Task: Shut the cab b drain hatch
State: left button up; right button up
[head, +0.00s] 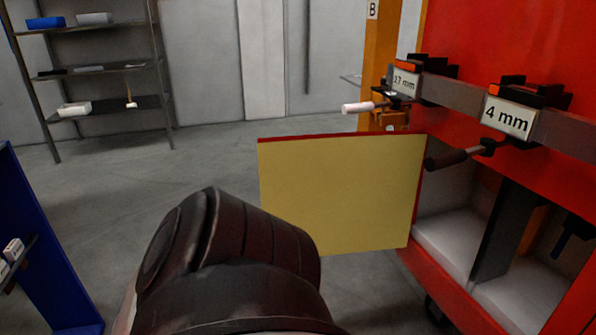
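A flat yellow panel (340,195) with a red top edge stands open in the middle of the head view. Its right edge meets the red body (510,45) beside an open compartment. No label on the panel shows, so I cannot tell whether it is the cab b drain hatch. A dark arm link of mine fills the lower middle and covers the panel's lower left corner. Neither of my grippers shows.
Two holders with handles, one marked 4 mm (508,116), sit on a grey rail (455,97) above the compartment. White bins (447,245) lie inside. A grey shelf rack (95,73) stands at the back left, a blue unit (40,240) at the left. Floor between is clear.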

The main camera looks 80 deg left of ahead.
aim_at(354, 192)
jog(key=z, duration=0.25)
jog(key=k, duration=0.4)
jog(key=u, duration=3.5)
jog(key=i, duration=3.45)
jog(key=z, duration=4.15)
jog(key=i, duration=0.5)
jog(key=u, duration=0.05)
jog(key=k, duration=0.4)
jog(key=z, duration=0.75)
